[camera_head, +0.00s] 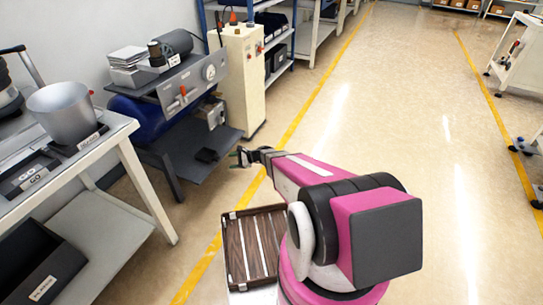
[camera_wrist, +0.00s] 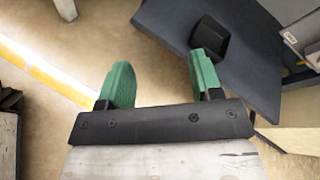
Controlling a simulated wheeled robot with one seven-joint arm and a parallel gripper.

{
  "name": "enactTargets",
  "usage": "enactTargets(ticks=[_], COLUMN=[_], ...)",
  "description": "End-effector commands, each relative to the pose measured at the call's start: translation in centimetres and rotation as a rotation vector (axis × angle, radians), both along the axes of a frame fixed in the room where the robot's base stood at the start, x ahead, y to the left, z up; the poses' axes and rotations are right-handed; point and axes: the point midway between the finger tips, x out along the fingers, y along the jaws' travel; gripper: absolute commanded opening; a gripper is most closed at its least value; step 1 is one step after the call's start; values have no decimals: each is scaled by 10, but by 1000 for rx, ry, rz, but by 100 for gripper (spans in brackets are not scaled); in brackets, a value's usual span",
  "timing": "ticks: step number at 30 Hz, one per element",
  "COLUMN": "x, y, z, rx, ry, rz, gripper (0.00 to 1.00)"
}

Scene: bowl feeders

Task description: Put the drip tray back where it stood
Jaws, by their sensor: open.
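A small black open box, which looks like the drip tray (camera_head: 207,155), sits on the dark lower shelf (camera_head: 180,160) of the machine stand at the left. In the wrist view the same black box (camera_wrist: 213,38) rests on the dark shelf (camera_wrist: 260,85), near the shelf's edge. My gripper (camera_head: 240,157) is to the right of the shelf in the head view, over the floor side. In the wrist view my gripper (camera_wrist: 163,75) has its two green fingers wide apart with nothing between them. The right finger overlaps the box's near side in the picture; contact cannot be told.
A grey workbench (camera_head: 60,175) with a metal bowl (camera_head: 66,112) stands at the left. A cream cabinet (camera_head: 243,75) stands behind the machine stand. A brown slatted tray (camera_head: 235,250) is beside my base. The aisle floor (camera_head: 400,110) at the right is clear.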

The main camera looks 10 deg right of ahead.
Motion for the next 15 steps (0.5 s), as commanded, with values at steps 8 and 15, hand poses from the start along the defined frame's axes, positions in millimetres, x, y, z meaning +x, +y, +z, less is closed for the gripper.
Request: enactTargets(ticks=[8,15], x=[-102,-176], y=[-38,-101], z=[90,155], rx=[-485,-894], ry=[-272,-432], rz=[425,806], gripper=[59,59])
